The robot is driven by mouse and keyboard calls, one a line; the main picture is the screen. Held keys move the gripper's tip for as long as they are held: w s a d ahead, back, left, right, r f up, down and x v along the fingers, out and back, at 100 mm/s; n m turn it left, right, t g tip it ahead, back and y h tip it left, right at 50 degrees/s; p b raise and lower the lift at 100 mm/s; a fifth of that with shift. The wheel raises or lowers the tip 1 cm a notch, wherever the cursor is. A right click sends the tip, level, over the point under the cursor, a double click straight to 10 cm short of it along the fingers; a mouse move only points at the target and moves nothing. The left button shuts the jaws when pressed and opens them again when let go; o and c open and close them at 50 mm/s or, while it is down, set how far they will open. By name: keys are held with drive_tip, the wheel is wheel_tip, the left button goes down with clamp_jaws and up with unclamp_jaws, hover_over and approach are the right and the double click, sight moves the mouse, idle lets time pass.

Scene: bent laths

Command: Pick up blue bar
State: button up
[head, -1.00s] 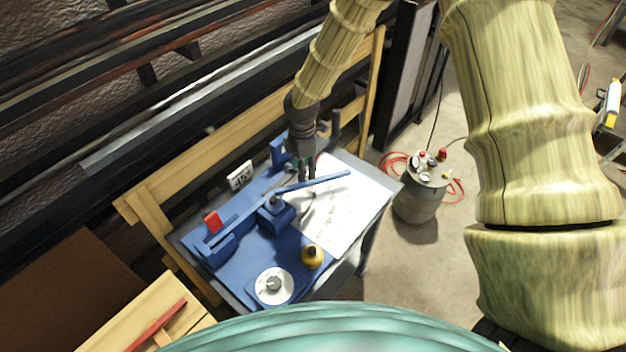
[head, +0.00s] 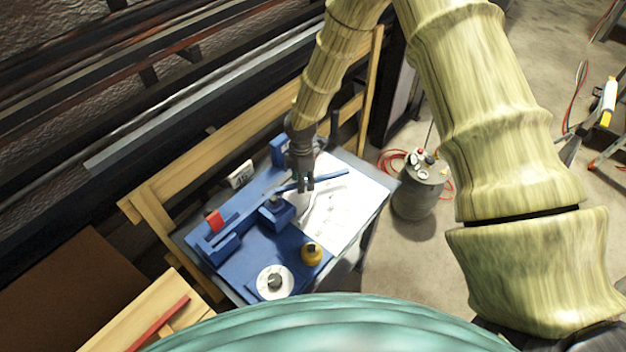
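The blue bar (head: 333,175) is a thin straight piece. Its left end lies by the blue bench fixture (head: 277,212), and its right end reaches out over a white sheet (head: 352,205). My gripper (head: 303,189) points down at the bar's middle, with its dark fingertips overlapping the bar in the picture. A small gap shows between the two fingers, so it looks open. I cannot tell whether the fingers straddle the bar or touch it.
A grey canister (head: 419,190) stands on the floor at right.

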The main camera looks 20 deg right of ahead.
clamp_jaws()
drive_tip(key=shift+r, duration=0.15)
